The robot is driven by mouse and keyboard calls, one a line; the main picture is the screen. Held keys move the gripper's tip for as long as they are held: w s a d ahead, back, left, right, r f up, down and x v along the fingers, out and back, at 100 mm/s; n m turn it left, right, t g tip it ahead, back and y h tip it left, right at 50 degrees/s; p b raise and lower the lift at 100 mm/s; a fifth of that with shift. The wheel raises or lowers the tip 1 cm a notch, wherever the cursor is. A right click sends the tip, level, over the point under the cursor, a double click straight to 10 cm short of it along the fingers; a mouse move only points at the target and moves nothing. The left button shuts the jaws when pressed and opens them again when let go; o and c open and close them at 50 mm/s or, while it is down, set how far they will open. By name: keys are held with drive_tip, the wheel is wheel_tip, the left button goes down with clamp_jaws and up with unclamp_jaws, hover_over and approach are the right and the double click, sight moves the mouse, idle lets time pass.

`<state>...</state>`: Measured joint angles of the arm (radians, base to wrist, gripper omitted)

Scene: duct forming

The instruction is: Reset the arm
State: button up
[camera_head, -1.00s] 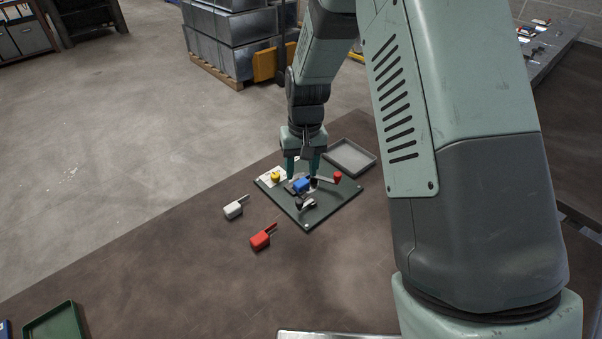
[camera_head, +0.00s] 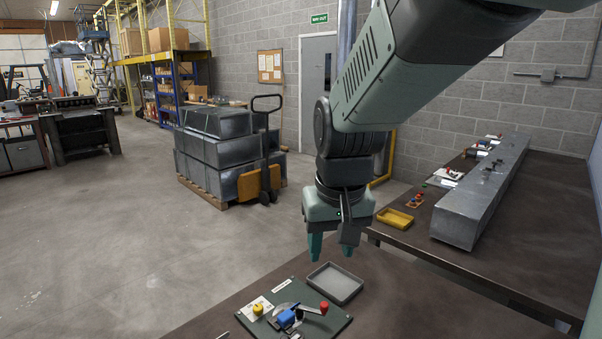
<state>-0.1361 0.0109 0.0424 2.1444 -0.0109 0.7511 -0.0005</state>
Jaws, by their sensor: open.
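My gripper (camera_head: 332,246) hangs fingers-down above the table, open and with nothing between its fingers. It is clear of the dark green board (camera_head: 330,325) and of the grey tray (camera_head: 336,284) below it. On the board sit a blue part (camera_head: 286,318), a yellow knob (camera_head: 258,309) and a red knob (camera_head: 324,307), with small dark and metal parts among them. The front of the board is cut off by the frame's lower edge.
A long sheet-metal duct (camera_head: 482,195) lies on the right-hand table, with a yellow tray (camera_head: 394,218) near it. Stacked metal boxes (camera_head: 222,150) and a pallet jack (camera_head: 262,180) stand on the floor behind. Open air surrounds my gripper.

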drive_tip(key=s+d+r+m+t, duration=0.1)
drive_tip(key=s+d+r, duration=0.2)
drive_tip(key=s, duration=0.5)
drive_tip(key=s+d+r+t, duration=0.1)
drive_tip(key=s+d+r, duration=0.2)
drive_tip(key=s, duration=0.6)
drive_tip(key=shift+s+r+m+t, duration=0.15)
drive_tip(key=shift+r+m+t, duration=0.25)
drive_tip(key=shift+r, duration=0.3)
